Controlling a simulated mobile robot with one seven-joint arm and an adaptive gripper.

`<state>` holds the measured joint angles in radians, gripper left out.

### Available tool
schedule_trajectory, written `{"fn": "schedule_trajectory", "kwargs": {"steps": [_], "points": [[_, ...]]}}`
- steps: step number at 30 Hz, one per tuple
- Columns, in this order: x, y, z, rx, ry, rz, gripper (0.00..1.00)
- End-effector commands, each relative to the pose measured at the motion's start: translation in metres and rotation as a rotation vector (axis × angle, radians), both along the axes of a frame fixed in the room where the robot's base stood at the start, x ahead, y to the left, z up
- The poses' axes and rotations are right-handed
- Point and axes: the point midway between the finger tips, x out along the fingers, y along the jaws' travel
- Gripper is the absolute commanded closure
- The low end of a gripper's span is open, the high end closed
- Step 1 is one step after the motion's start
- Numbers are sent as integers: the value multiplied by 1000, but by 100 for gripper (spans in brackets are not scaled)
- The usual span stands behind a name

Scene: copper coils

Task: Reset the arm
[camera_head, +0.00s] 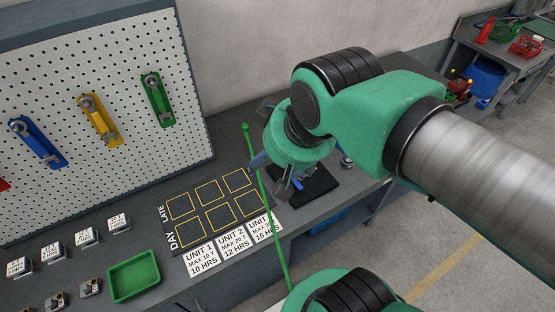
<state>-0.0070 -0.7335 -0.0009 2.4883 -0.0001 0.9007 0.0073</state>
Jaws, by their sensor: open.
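My arm with green joints and a grey link reaches in from the right. My gripper (270,180) hangs from the arm's end, above the workbench near the right side of the black board. It points down and its fingers are apart, with nothing seen between them. The green wrist housing partly hides it.
A black board (210,229) with yellow squares lies on the bench, with white unit cards (201,259) in front. A green tray (134,277) and several small labelled blocks are at left. A pegboard (95,95) with coloured holders stands behind. A thin green rod (270,215) crosses near my gripper.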

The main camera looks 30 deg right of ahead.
Motion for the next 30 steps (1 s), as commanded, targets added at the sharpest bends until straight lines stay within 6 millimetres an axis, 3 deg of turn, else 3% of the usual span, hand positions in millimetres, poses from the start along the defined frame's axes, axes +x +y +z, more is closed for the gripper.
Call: {"fn": "schedule_trajectory", "kwargs": {"steps": [17, 30], "points": [[-6, -2, -8, -3, -4, -1, 30], [-6, -2, -63, -3, -4, -1, 30]]}}
